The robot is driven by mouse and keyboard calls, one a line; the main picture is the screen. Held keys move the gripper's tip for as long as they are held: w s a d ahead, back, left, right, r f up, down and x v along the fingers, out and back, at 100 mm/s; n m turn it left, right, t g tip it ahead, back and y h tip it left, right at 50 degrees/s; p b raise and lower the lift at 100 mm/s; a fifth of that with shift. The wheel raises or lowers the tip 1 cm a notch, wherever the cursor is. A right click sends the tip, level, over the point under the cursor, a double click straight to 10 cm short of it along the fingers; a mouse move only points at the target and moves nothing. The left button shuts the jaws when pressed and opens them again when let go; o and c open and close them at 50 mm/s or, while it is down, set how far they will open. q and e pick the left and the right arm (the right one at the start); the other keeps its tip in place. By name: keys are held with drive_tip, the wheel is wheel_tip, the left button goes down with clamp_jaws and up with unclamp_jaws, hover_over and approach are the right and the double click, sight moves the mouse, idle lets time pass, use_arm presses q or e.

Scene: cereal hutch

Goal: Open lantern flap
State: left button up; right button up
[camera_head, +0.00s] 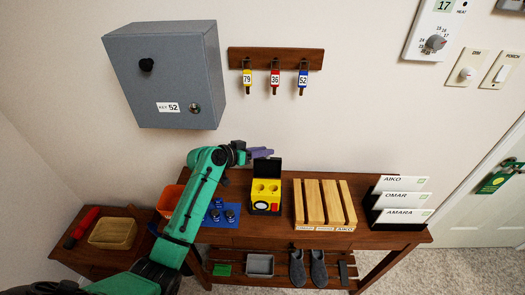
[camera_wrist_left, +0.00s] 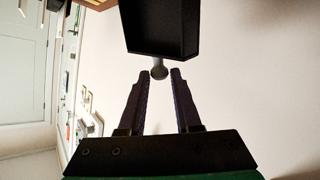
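A yellow and black box (camera_head: 258,196), which I take for the lantern, stands on the table. It has round yellow parts, a red button and a white disc. Its black flap (camera_head: 267,167) stands up at the back. In the left wrist view the flap (camera_wrist_left: 162,35) shows as a dark hollow panel with a small grey knob (camera_wrist_left: 158,71) on its edge. My left gripper (camera_head: 268,153) is just above the flap. In the wrist view its purple fingers (camera_wrist_left: 161,72) are apart, with the knob at the opening between the tips. Contact cannot be told. My right gripper is not in view.
Blue knobs (camera_head: 222,214) and an orange bin (camera_head: 171,199) stand left of the lantern. A slatted wooden rack (camera_head: 325,205) and name cards (camera_head: 404,199) are to its right. A grey key cabinet (camera_head: 165,80) and hanging key tags (camera_head: 275,79) are on the wall above.

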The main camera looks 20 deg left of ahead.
use_arm(q)
clamp_jaws()
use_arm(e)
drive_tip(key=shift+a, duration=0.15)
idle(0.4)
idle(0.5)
